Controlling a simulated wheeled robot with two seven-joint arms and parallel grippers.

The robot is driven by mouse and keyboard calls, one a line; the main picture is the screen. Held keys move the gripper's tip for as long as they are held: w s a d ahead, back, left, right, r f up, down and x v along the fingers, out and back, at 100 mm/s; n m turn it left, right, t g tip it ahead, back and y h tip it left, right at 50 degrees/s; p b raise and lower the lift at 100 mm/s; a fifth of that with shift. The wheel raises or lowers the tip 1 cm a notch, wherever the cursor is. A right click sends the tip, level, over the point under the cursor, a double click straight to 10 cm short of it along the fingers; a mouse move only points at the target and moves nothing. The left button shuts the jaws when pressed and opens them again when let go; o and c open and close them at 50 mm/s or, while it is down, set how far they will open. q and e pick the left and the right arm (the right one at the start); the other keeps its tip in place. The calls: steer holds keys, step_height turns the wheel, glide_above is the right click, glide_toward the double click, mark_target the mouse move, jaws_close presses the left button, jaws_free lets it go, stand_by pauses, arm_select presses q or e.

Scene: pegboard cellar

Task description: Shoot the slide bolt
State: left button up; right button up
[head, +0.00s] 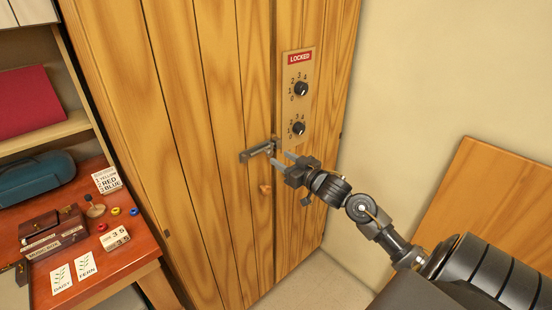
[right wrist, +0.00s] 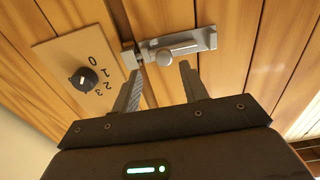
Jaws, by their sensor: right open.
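The grey metal slide bolt (head: 257,151) is mounted on the wooden cabinet door (head: 225,95), by the seam with the right-hand panel. It shows large in the right wrist view (right wrist: 190,42), with a small knob (right wrist: 164,57) below its bar and a bracket (right wrist: 129,56) across the seam. I cannot tell for sure how far the bar reaches into the bracket. My right gripper (head: 277,160) is open and just in front of the bolt; in the right wrist view its fingertips (right wrist: 160,68) stand either side of the knob, without clear contact. My left gripper is not in view.
A plate with a red LOCKED label (head: 299,58) and two black dials (head: 301,89) is above the bolt. A wooden knob (head: 265,189) is below. A red desk (head: 130,255) with boxes and cards stands left; a wooden board (head: 480,205) leans right.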

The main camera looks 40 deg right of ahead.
steer(key=s+b, duration=0.1)
steer(key=s, duration=0.5)
steer(key=shift+s+d, duration=0.15)
stand_by(0.3)
